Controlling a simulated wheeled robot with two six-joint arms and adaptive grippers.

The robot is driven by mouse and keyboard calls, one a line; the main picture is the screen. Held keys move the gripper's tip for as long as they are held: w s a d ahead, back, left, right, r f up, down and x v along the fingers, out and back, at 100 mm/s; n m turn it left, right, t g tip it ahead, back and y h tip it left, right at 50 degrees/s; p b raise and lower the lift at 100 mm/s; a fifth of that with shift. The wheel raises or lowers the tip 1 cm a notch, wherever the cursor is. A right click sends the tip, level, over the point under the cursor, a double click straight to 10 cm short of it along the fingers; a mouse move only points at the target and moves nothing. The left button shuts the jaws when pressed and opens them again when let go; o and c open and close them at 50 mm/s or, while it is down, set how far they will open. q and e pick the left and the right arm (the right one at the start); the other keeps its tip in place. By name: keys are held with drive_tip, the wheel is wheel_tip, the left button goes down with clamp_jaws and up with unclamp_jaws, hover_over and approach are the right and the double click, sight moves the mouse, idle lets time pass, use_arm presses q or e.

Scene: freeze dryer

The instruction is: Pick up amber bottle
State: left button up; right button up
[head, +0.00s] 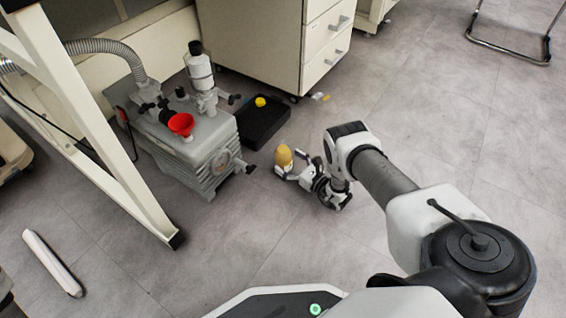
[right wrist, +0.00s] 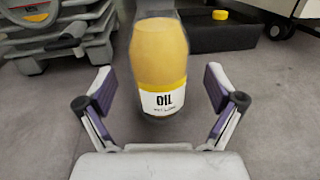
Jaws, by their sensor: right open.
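The amber bottle (right wrist: 159,58) has a white and yellow label reading OIL. In the right wrist view it stands upright between and just beyond the fingertips of my right gripper (right wrist: 159,92). The fingers are spread wide, with a visible gap on both sides of the bottle. In the head view the bottle (head: 284,156) is on the floor side of the black tray, at the tips of my right gripper (head: 293,174). The bottle's top is cut off in the right wrist view. My left gripper is not seen.
A grey vacuum pump (head: 190,140) with a red funnel (head: 181,124) stands left of the bottle. A black tray (head: 274,124) holding a yellow cap (head: 260,102) lies behind it. A drawer cabinet (head: 270,40) stands at the back. The floor at right is mostly clear.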

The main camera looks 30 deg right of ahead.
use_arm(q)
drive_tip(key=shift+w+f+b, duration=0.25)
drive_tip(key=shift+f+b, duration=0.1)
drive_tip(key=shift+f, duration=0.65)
use_arm(e)
drive_tip(key=shift+f+x, duration=0.2)
drive_tip(key=shift+x, duration=1.05)
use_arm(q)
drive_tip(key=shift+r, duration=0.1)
use_arm(e)
drive_tip(key=shift+w+r, duration=0.1)
drive_tip(key=shift+r, duration=0.05)
drive_tip(key=c, duration=1.5)
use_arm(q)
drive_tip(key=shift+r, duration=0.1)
use_arm(e)
drive_tip(key=shift+r, duration=0.1)
